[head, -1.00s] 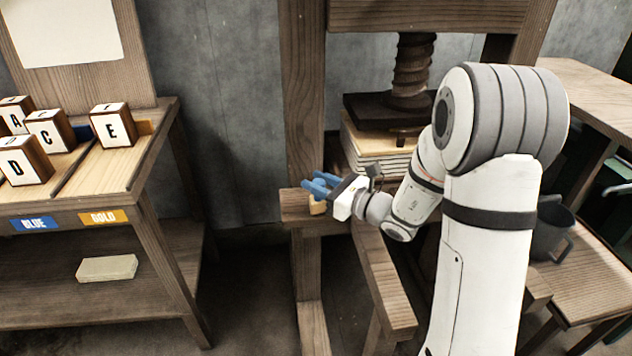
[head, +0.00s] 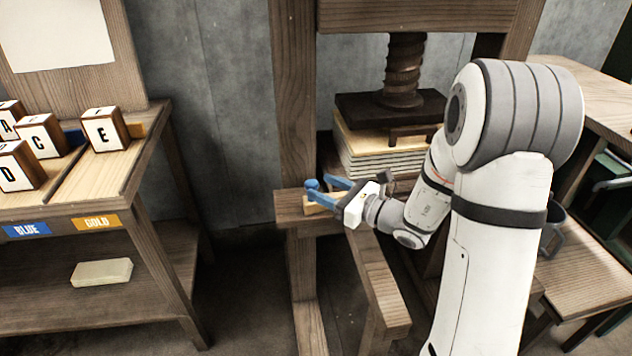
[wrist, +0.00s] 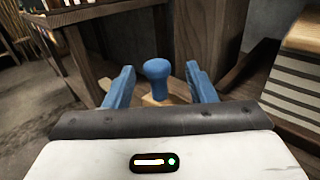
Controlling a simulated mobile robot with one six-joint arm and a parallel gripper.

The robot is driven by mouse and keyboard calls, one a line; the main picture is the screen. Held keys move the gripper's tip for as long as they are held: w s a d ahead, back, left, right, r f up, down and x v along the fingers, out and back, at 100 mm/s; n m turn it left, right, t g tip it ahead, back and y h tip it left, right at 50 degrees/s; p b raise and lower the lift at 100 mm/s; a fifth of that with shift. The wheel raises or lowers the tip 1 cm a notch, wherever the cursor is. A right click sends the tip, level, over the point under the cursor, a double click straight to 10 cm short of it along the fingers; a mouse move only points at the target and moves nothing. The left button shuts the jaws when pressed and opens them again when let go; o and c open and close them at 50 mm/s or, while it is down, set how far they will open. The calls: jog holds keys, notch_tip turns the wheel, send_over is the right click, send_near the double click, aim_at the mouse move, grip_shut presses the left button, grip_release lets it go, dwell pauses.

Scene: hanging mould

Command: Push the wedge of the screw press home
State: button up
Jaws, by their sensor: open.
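The wedge (head: 316,208) is a light wooden piece with an upright blue knob (head: 313,185), on the wooden ledge at the left foot of the press. In the wrist view, the blue knob (wrist: 158,70) stands between my fingers, and the pale wood of the wedge (wrist: 157,100) shows below it. My gripper (head: 330,191) is open with blue fingers, beside the wedge on its right. The knob shows free space to both fingers in the wrist view (wrist: 158,84). How far the wedge sits in is hidden.
The screw press (head: 404,70) stands behind, its dark plate over a stack of pale sheets (head: 380,160). A rack with lettered blocks (head: 103,130) is at left. A wooden rail (head: 378,275) runs forward below my gripper. A dark mug (head: 552,238) is partly hidden behind my arm.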

jog(key=v, duration=0.4)
jog(key=shift+d, duration=0.1)
jog(key=s+a+r+n+g+h+p, duration=0.25)
jog(key=s+r+n+g+p, duration=0.25)
jog(key=s+r+n+p, duration=0.25)
jog(key=s+a+r+n+g+h+p, duration=0.1)
jog(key=s+a+r+n+g+p, duration=0.2)
jog(key=s+r+n+g+p, duration=0.4)
jog(key=s+d+r+n+t+h+p, duration=0.2)
jog(key=s+d+r+n+h+p, duration=0.1)
jog(key=d+r+n+h+p, duration=0.2)
jog(key=s+d+r+n+t+h+p, duration=0.2)
jog(key=s+d+r+n+h+p, duration=0.2)
jog(key=d+r, duration=0.4)
jog(key=shift+s+n+h+p, duration=0.25)
jog(key=shift+n+h+p, duration=0.6)
jog(key=shift+h+p, duration=0.2)
jog(key=shift+d+r, duration=0.1)
